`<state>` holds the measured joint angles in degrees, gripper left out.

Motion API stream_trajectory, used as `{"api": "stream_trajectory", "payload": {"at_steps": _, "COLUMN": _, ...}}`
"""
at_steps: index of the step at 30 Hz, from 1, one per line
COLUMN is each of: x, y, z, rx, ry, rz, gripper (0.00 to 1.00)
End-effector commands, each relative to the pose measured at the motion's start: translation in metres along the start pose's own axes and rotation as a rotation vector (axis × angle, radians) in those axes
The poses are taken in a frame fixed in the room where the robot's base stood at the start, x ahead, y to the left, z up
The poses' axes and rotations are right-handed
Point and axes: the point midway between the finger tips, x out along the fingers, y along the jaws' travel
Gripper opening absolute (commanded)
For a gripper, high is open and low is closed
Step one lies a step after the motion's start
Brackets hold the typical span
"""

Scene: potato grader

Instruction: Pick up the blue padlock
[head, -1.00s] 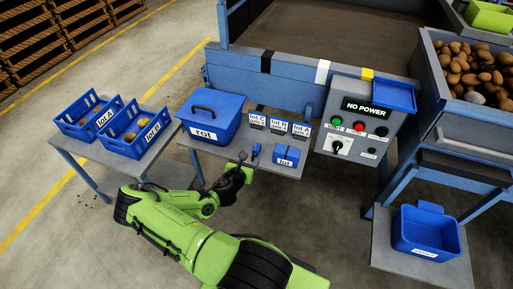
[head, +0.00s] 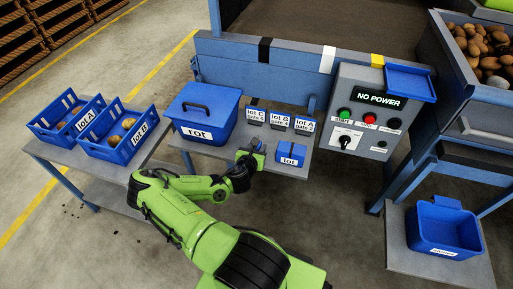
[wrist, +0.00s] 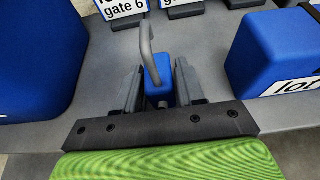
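The small blue padlock (wrist: 160,92) with its grey shackle sits between the two fingers of my gripper (wrist: 160,88) in the wrist view. The fingers are close against its two sides, and the gripper looks shut on it. The shackle leans up and away from my gripper. In the head view my gripper (head: 250,157) is at the front of the small grey table (head: 225,155), with the padlock (head: 257,145) partly hidden by it. I cannot tell whether the padlock is clear of the tabletop.
A blue "lot" box (head: 291,157) stands close on the right, and the large blue "rot" bin (head: 205,115) on the left. Lot tags (head: 279,123) stand just behind. The "NO POWER" control panel (head: 365,125) is further right.

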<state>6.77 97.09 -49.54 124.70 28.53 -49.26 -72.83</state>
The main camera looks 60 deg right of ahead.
Motion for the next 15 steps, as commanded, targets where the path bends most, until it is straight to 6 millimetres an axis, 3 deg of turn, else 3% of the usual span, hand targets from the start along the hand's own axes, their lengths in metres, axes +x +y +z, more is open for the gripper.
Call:
{"api": "stream_trajectory", "payload": {"at_steps": 1, "x": 0.0, "y": 0.0, "z": 0.0, "rx": 0.0, "ry": 0.0, "rz": 0.0, "gripper": 0.3}}
{"api": "stream_trajectory", "payload": {"at_steps": 7, "x": 0.0, "y": 0.0, "z": 0.001, "rx": 0.0, "ry": -0.001, "rz": 0.0, "gripper": 0.02}}
{"api": "stream_trajectory", "payload": {"at_steps": 15, "x": -0.004, "y": 0.0, "z": 0.01, "rx": 0.002, "ry": -0.002, "rz": -0.001, "gripper": 0.02}}
